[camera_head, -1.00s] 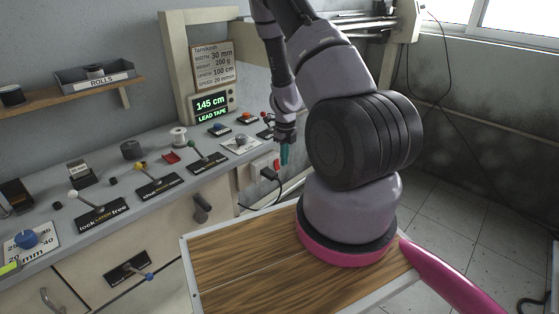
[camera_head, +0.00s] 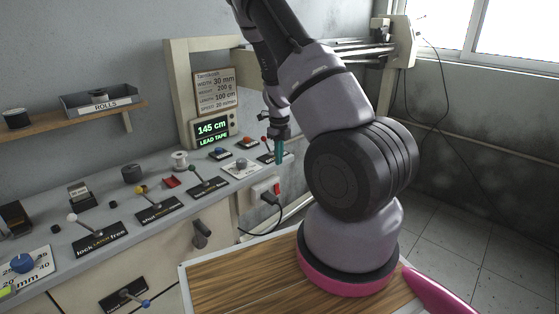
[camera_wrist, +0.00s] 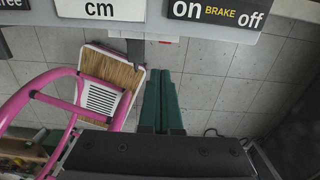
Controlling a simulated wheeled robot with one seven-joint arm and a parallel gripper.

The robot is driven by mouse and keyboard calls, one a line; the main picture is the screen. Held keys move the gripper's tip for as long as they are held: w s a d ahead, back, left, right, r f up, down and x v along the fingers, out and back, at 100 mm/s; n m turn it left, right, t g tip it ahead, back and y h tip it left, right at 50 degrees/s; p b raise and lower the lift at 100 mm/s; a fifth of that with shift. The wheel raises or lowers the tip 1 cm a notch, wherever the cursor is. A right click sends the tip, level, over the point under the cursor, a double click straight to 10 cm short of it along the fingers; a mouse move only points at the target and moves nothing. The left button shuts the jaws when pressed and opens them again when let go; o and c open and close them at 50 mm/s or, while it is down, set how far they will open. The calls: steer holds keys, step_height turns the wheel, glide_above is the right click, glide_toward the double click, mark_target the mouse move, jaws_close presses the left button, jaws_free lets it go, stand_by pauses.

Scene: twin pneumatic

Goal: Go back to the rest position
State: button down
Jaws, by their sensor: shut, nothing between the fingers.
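My gripper (camera_head: 279,151) hangs beside the front edge of the control bench in the head view, at the right end of the row of levers. Its green fingers (camera_wrist: 161,100) are together and empty in the wrist view, pointing toward the bench's front edge. My arm rises from the wood-topped base and folds over toward the bench. In the wrist view, the labels "cm" (camera_wrist: 100,9) and "on BRAKE off" (camera_wrist: 217,14) lie on the bench ahead of the fingertips, with floor below.
The bench carries several levers, a white spool (camera_head: 180,161) and a lit display (camera_head: 211,130) reading 145 cm. A plug with a black cable (camera_head: 270,197) sits in the bench front. A shelf (camera_head: 80,123) is on the left wall. Tiled floor is free on the right.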

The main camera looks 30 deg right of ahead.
steer(key=s+a+r+n+t+y, duration=0.1)
steer(key=s+a+r+n, duration=0.15)
steer(key=r+n, duration=0.45)
steer(key=s+a+r+n+t+y, duration=0.15)
steer(key=a+r, duration=0.25)
steer(key=r, duration=0.7)
steer(key=s+a+r+n+t+y, duration=0.1)
steer(key=s+a+r+n, duration=0.3)
steer(key=r, duration=0.4)
steer(key=s+a+r+n+t+h, duration=0.1)
steer(key=s+a+r+n+t, duration=0.2)
steer(key=s+r+n, duration=0.9)
steer(key=s+n, duration=0.3)
steer(key=s, duration=0.1)
steer(key=shift+r, duration=0.3)
steer(key=shift+s+a+t+h, duration=0.1)
steer(key=shift+t+h, duration=0.15)
